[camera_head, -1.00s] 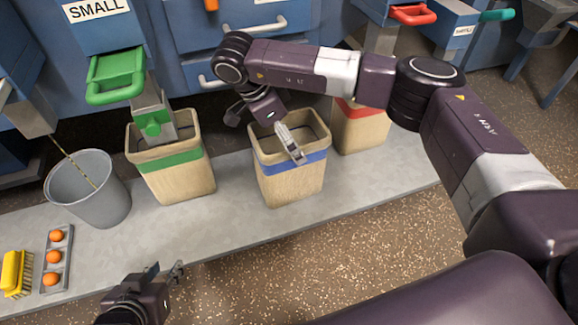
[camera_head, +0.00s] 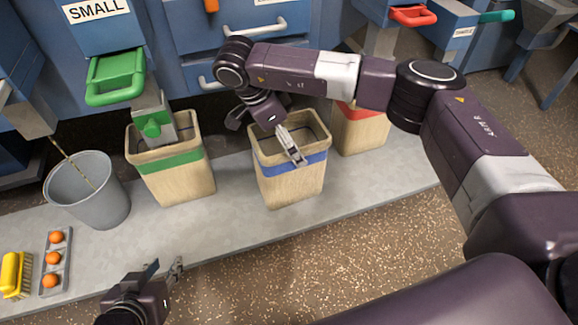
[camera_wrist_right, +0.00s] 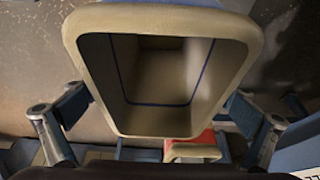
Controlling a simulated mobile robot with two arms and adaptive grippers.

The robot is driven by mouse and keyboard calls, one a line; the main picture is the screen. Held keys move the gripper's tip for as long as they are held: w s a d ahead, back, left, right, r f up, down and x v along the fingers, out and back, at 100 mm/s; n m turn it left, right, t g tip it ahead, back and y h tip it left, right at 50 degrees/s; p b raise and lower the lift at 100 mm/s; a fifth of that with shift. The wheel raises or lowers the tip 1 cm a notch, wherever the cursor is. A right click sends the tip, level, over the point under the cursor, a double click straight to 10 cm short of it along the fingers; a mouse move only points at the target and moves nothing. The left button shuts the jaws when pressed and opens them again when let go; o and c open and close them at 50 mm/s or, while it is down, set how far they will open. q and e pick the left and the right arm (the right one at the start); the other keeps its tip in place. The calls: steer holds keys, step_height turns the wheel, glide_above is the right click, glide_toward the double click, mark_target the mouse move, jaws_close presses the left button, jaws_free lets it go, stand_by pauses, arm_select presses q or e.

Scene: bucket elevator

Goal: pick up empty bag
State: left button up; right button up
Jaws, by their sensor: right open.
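A beige bag with a blue band (camera_head: 291,178) stands upright on the grey platform, in the middle of the head view. In the right wrist view its open mouth (camera_wrist_right: 160,75) faces the camera and the inside looks empty. My right gripper (camera_head: 291,146) is open at the bag's mouth, over its near rim. In the right wrist view its two fingers are spread at either side of the bag, with nothing held. My left gripper (camera_head: 165,269) is open and empty at the bottom left, in front of the platform, well away from the bag.
A green-banded bag (camera_head: 182,182) stands under the green-handled chute (camera_head: 116,78), and a red-banded bag (camera_head: 361,132) stands to the right. A grey bucket (camera_head: 100,202), an orange-ball tray (camera_head: 66,264) and a yellow brush (camera_head: 12,274) are at left. Blue machinery lies behind.

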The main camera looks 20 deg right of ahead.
stand_by(0.4)
steer(key=c, duration=1.5)
steer(key=shift+c, duration=0.2)
